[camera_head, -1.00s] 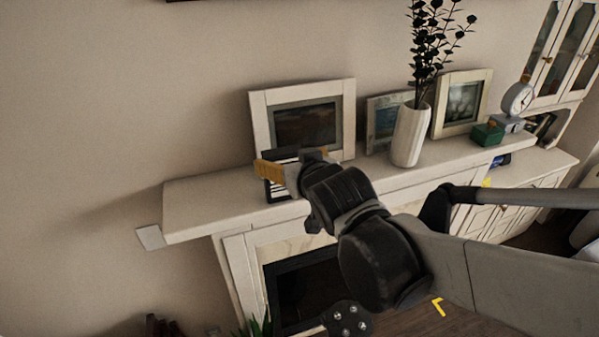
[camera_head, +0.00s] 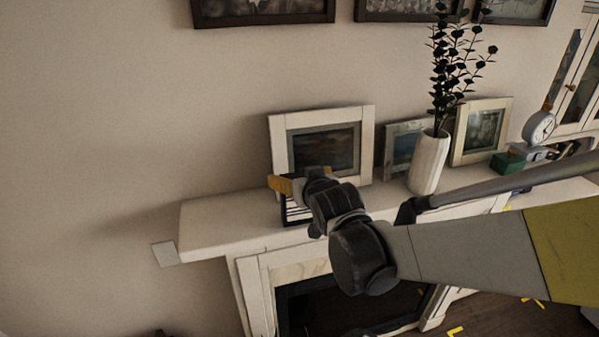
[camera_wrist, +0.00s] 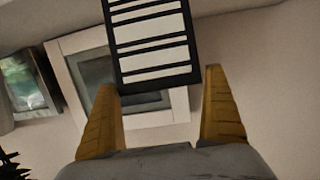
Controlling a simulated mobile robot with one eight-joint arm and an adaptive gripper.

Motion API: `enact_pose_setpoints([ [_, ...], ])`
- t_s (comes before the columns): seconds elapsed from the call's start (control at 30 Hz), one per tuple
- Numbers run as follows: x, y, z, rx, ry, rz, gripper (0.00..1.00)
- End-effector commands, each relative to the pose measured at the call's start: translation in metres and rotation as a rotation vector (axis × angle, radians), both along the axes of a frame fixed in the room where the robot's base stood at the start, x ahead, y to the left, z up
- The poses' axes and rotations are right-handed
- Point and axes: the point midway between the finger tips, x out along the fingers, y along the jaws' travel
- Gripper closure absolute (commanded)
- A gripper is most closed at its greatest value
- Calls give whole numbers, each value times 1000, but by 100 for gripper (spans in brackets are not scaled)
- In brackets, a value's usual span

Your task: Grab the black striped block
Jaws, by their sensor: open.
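The black striped block (camera_wrist: 152,45), black with white stripes, shows large in the wrist view at the top centre. In the head view the block (camera_head: 296,212) stands on the white mantel, partly hidden behind my gripper. My gripper (camera_wrist: 165,100) is open with its two yellow-orange fingers apart. The block's near end lies between the fingertip lines in the wrist view, with a gap to the right finger; whether the left finger touches it I cannot tell. In the head view my gripper (camera_head: 290,183) is at the block, in front of the large picture frame.
A large white picture frame (camera_head: 280,143) stands on the mantel (camera_head: 215,222) behind the block. A white vase (camera_head: 429,163) with dark branches, two smaller frames and a green box (camera_head: 507,162) stand to the right. The mantel's left end is clear.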

Motion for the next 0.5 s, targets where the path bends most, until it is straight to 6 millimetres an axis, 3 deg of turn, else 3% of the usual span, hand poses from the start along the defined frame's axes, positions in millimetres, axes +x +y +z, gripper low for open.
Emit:
enact_pose_setpoints([
  [0.07,0,0,0,0,0,0,0],
  [0.23,0,0,0,0,0,0,49],
  [0.27,0,0,0,0,0,0,54],
  [0.5,0,0,1,-1,-1,0,54],
])
